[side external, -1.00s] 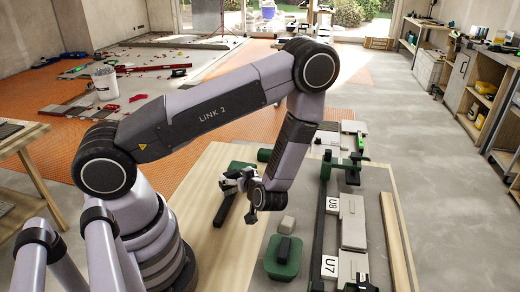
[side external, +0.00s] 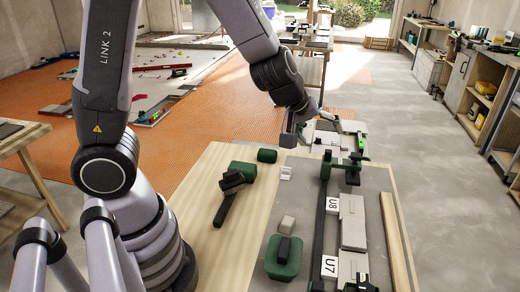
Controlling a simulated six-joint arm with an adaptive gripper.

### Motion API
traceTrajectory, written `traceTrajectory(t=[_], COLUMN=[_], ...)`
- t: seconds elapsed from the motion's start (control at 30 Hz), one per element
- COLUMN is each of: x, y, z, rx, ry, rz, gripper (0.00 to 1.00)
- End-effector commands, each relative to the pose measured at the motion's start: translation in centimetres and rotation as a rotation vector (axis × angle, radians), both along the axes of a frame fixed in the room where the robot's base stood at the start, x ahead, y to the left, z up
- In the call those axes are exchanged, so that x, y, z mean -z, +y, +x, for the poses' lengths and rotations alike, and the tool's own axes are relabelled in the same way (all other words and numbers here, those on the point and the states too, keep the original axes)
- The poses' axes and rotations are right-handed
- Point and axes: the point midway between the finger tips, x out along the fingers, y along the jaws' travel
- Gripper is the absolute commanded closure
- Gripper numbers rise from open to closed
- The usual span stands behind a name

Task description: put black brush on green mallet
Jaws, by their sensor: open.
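The green mallet lies on the wooden board left of centre, with its green head (side external: 245,171) toward the back and its dark handle (side external: 224,209) pointing to the front. A small black block, which looks like the black brush (side external: 231,180), lies on the mallet where head and handle meet. It seems to rest on the mallet, though the exact contact is too small to tell. My gripper (side external: 303,134) is open, raised and well behind and right of the mallet, apart from the brush. It is partly hidden by my wrist.
A green float with a black grip (side external: 284,251) and a beige block (side external: 287,224) lie at the front centre. A green cylinder (side external: 267,156) lies behind the mallet. Rails, clamps and grey tiles (side external: 353,222) fill the right. Board around the mallet handle is clear.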

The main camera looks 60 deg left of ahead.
Motion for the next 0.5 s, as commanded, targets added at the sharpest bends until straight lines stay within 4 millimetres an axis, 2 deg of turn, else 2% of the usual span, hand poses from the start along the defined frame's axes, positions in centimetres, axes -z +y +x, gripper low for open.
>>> traceTrajectory(t=[0.03, 0.1, 0.17, 0.2, 0.3, 0.4, 0.5], x=[-3.3, -6.7, -9.0, -10.2, -12.0, -12.7, -12.8], y=[-0.4, -0.8, -0.7, -0.3, 1.3, 3.5, 5.3], z=[-1.1, -3.5, -6.2, -8.2, -13.4, -17.8, -21.1], rx=[0.112, 0.276, 0.406, 0.485, 0.638, 0.724, 0.758], ry=[-0.036, -0.055, -0.059, -0.054, -0.018, 0.044, 0.104], rz=[-0.021, -0.013, 0.024, 0.062, 0.186, 0.316, 0.414], gripper=[0.25, 0.25, 0.25, 0.25, 0.25, 0.25, 0.25])
